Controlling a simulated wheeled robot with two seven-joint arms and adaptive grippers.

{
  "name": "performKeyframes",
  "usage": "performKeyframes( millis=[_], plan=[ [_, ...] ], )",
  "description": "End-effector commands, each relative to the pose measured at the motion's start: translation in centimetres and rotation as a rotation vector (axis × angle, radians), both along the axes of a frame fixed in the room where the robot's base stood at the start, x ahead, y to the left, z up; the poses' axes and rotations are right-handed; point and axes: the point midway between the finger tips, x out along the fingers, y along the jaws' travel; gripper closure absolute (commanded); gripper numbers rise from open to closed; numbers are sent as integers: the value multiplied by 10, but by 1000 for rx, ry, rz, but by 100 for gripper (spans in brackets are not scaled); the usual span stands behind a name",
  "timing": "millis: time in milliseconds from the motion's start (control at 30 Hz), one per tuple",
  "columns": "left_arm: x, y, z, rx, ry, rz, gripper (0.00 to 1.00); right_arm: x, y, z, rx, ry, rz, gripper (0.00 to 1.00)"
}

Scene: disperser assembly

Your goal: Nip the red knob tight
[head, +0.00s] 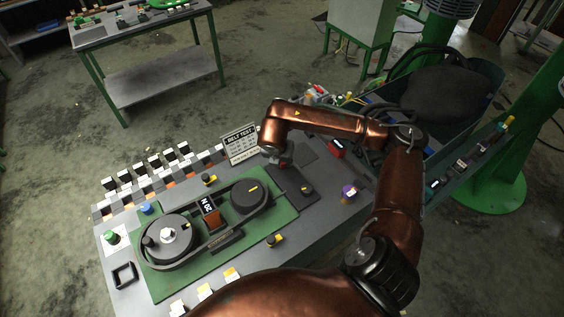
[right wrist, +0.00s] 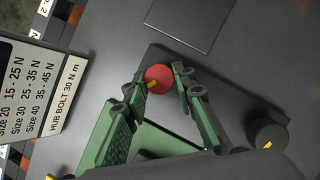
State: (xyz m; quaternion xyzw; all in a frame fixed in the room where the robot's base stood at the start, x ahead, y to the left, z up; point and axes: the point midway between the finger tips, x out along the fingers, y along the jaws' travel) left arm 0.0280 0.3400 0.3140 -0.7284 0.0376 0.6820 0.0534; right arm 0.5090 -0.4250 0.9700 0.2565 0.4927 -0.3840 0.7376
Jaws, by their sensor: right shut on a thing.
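The red knob (right wrist: 158,72) shows as a round red top in the right wrist view, at one end of a dark plate (right wrist: 215,110). My right gripper (right wrist: 161,81) has green fingers with dark tips, one on either side of the knob, and is shut on it. In the head view my right gripper (head: 283,162) is small and reaches down to the far end of the dark plate. The wrist mostly covers the knob there. My left gripper is in neither view.
A black knob with a yellow mark (right wrist: 267,130) stands at the plate's other end. The belt test sign (head: 240,143) stands close to the left of my right gripper. The green belt-drive board (head: 190,278) lies left on the bench. A grey metal plate (right wrist: 180,22) lies beyond the knob.

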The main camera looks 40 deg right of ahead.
Motion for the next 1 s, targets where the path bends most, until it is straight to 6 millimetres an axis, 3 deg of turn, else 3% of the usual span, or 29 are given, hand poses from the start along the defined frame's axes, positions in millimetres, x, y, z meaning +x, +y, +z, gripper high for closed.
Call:
performKeyframes(
  millis=[367, 400, 600, 1000],
  plan=[
    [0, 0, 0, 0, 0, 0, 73, 0, 0, 0, 0, 0, -6, 100],
    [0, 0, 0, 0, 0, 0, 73, 0, 0, 0, 1, -1, -6, 75],
    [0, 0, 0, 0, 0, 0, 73, 0, 0, 0, 1, -1, -5, 61],
    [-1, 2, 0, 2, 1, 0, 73, -1, 1, 4, 0, 0, -4, 58]
  ],
)
